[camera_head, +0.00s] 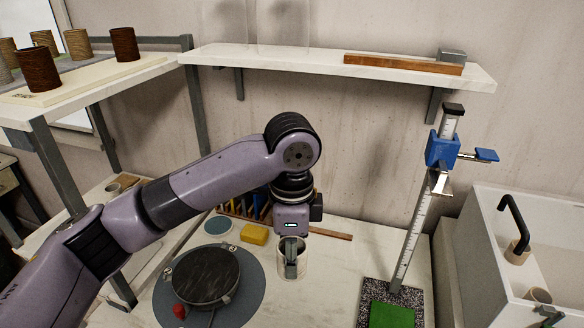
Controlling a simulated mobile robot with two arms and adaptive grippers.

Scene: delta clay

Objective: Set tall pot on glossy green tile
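The glossy green tile (391,316) lies on a dark speckled base at the lower right, below a tall measuring stand; its lower part is cut off by the frame. A pale cylindrical pot (302,268) stands upright on the white worktop near the centre; I cannot tell for sure whether it is the tall pot. My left gripper (291,262) points down at this pot, with a grey finger in front of or over its rim. Whether the fingers are closed on it is not clear. My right gripper is not in view.
The measuring stand (414,230) with a blue clamp rises behind the tile. A dark round wheel (202,275) sits left of the pot, near a yellow sponge (254,234). Brown pots (124,44) stand on the left shelf. A sink (540,240) is at right. Worktop between pot and tile looks clear.

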